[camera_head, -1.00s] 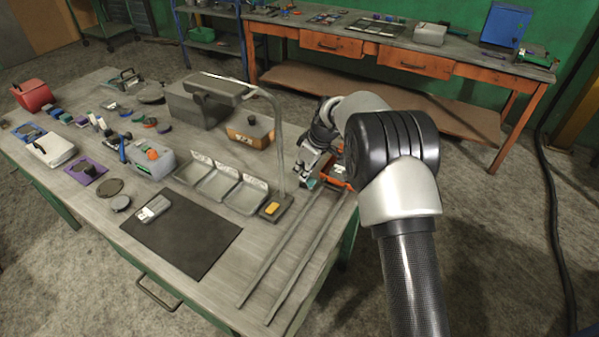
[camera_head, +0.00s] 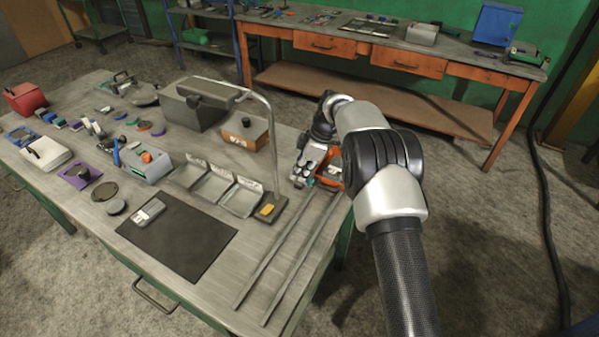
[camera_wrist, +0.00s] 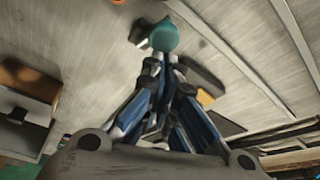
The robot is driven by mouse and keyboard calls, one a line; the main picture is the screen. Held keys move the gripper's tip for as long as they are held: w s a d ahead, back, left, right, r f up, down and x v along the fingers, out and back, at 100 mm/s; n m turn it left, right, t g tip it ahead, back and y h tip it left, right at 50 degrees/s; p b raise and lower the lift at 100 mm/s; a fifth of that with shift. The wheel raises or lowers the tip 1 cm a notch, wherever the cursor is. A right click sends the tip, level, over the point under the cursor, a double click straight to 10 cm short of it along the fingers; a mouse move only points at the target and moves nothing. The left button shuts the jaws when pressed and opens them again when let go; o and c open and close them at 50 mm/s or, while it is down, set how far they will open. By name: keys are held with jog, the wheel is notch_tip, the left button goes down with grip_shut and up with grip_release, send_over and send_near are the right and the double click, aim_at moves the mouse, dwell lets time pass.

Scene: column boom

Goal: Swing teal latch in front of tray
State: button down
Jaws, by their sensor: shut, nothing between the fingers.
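The teal latch shows in the wrist view as a rounded teal knob (camera_wrist: 164,37) just beyond my fingertips. It looks very close to them; I cannot tell whether they touch. In the head view a small teal spot (camera_head: 310,183) shows beside my gripper (camera_head: 304,178), low over the right end of the bench. My gripper's fingers (camera_wrist: 160,62) are together with nothing between them. An orange-red tray (camera_head: 331,170) sits at the far end of the two rails, partly hidden by my arm. The latch's pivot and its exact angle to the tray are not clear.
Two long metal rails (camera_head: 283,255) run toward the bench's near edge. Grey bins (camera_head: 240,197) and an orange-fronted box (camera_head: 245,133) are nearby. Open floor lies to the right.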

aim_at(310, 177)
dwell(0.8)
jog(key=s+a+r, duration=0.1)
jog(key=a, duration=0.3)
jog(key=w+p+v, duration=0.2)
jog(key=p+v, duration=0.4)
jog(key=v, duration=1.3)
jog(key=shift+d+r+p, duration=0.25)
jog(key=shift+r+p, duration=0.05)
jog(key=shift+p, duration=0.1)
jog(key=shift+w, duration=0.15)
